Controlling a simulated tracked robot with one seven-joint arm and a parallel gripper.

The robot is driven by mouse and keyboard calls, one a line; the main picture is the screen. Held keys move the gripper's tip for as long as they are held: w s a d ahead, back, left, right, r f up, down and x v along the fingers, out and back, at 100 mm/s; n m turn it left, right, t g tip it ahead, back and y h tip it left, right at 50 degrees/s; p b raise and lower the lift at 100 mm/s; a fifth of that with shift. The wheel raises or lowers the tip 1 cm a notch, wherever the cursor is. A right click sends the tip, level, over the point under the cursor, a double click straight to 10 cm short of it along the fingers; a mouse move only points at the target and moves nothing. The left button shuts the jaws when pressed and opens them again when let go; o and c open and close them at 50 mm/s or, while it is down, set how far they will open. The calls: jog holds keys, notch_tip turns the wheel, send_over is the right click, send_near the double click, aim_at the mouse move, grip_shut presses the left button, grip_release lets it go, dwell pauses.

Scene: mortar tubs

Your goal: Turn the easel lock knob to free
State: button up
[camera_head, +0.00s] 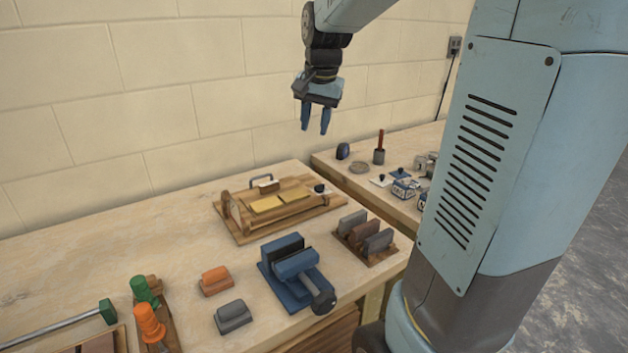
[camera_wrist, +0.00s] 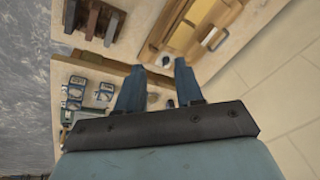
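A wooden easel-like frame (camera_head: 240,236) lies on the near bench by the wall, with yellow panels (camera_head: 280,202) and a metal handle at its back. A small dark knob (camera_head: 320,188) on a pale plate sits at its right end; I take it for the lock knob, but its turn position is too small to read. It also shows in the wrist view (camera_wrist: 166,61), near the fingertips in the picture. My gripper (camera_head: 315,128) hangs high above the benches, fingers down, apart and empty. In the wrist view, my gripper (camera_wrist: 160,66) shows a clear gap between its fingers.
A blue vise (camera_head: 290,270), a rack of blocks (camera_head: 365,238), and orange (camera_head: 215,281) and grey (camera_head: 233,316) blocks stand on the near bench. Green and orange handled tools are at front left. A second bench (camera_head: 335,163) holds small parts. The wall is close behind.

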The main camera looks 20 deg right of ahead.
jog(key=w+d+f+m+g, duration=0.1)
jog(key=w+d+f+m, duration=0.15)
jog(key=w, duration=0.35)
jog(key=w+d+f+m+g, duration=0.1)
jog(key=w+d+f+m, duration=0.15)
jog(key=w, duration=0.35)
jog(key=m+g, duration=0.1)
jog(key=m, duration=0.2)
send_near(320, 188)
jog(key=f, duration=0.5)
jog(key=w+f, duration=0.1)
jog(key=f, duration=0.1)
jog(key=shift+f, duration=0.4)
jog(key=shift+r, duration=0.1)
grip_shut()
